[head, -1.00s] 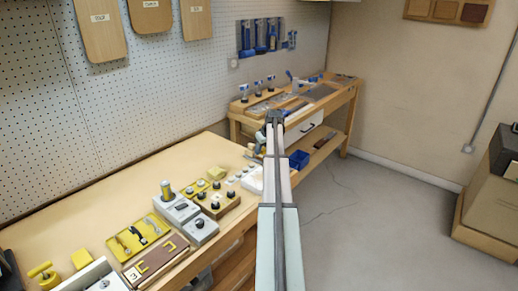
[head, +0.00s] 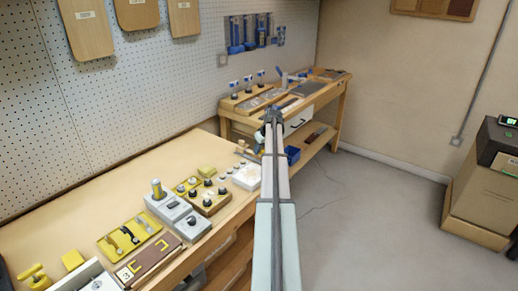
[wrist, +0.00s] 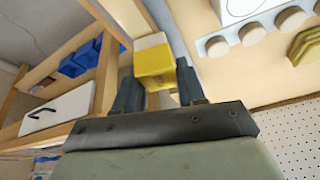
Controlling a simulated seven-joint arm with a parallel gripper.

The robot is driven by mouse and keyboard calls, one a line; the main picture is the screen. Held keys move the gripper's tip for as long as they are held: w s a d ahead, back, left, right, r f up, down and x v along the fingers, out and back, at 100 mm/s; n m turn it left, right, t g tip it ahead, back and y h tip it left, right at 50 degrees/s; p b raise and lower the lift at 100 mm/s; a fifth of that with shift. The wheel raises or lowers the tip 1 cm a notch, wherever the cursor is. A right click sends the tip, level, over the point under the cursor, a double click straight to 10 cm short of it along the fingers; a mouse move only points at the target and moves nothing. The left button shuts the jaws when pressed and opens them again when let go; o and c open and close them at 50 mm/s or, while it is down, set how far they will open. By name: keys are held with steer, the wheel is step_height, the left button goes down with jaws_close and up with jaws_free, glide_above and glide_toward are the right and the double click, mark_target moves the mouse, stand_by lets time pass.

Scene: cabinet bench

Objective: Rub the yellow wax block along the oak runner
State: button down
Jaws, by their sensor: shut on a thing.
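My gripper (wrist: 158,92) is shut on the yellow wax block (wrist: 153,64), with one dark finger on each side of it. The block's face toward the top of the wrist view is pale. In the head view my gripper (head: 272,116) is at the near end of the far bench, beside the white drawer; the block cannot be made out there. A wooden strip (wrist: 134,15) runs just beyond the block in the wrist view. I cannot tell whether it is the oak runner or a bench edge, nor whether the block touches it.
The white drawer (head: 298,120) with a dark handle sits under the far bench; blue bins (head: 292,154) are below it. The near bench (head: 95,195) carries a white block (head: 247,176), knobbed blocks (head: 207,196) and a yellow tray (head: 130,236).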

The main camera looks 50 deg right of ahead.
steer(key=shift+s+f, duration=0.2)
steer(key=shift+s, duration=1.75)
steer(key=shift+s+r, duration=0.15)
steer(key=shift+s, duration=1.55)
steer(key=shift+s+r, duration=0.1)
steer(key=shift+s, duration=1.55)
steer(key=shift+r, duration=0.15)
steer(key=shift+r, duration=2.9)
step_height(320, 180, up, 3)
